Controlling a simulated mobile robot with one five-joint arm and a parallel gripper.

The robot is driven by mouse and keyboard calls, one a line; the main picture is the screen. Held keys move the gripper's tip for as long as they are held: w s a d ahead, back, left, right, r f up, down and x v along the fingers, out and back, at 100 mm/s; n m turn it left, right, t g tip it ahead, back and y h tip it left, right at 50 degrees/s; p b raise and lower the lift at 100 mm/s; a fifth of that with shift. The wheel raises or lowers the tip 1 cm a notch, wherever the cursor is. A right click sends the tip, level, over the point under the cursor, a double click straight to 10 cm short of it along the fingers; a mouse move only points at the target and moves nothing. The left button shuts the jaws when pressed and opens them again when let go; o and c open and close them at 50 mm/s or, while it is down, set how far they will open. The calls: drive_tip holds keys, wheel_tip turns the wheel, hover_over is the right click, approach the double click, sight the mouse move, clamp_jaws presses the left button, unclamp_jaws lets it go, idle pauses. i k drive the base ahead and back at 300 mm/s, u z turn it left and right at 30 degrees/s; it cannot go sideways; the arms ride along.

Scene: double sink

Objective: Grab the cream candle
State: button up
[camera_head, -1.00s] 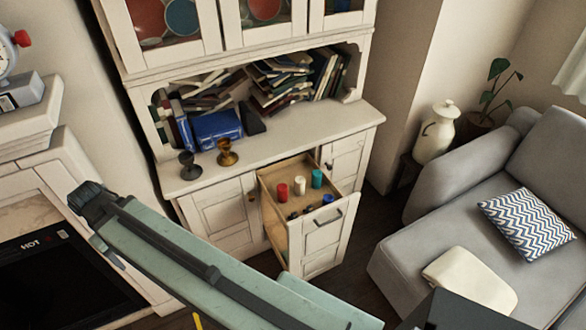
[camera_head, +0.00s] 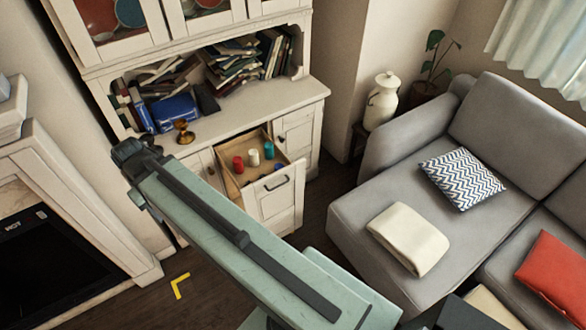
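The cream candle (camera_head: 254,157) stands upright in the open drawer (camera_head: 232,186) of the white cabinet. A red candle (camera_head: 238,164) is to its left and a teal candle (camera_head: 269,150) to its right. Smaller items in the drawer are partly hidden by its front panel. My pale green arm crosses the lower middle of the view, ending in a dark joint left of the drawer. No gripper fingers show, so my gripper is not in view.
The cabinet top (camera_head: 262,98) holds books, a blue box (camera_head: 175,112) and a gold goblet (camera_head: 184,132). A grey sofa (camera_head: 370,205) stands to the right. A white fireplace (camera_head: 70,190) is at left. Dark floor lies between drawer and sofa.

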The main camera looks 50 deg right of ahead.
sight(253, 153)
drive_tip(key=u, duration=0.1)
drive_tip(key=k, duration=0.5)
drive_tip(key=z, duration=0.9)
drive_tip(key=i, duration=1.45)
drive_tip(key=z, duration=0.3)
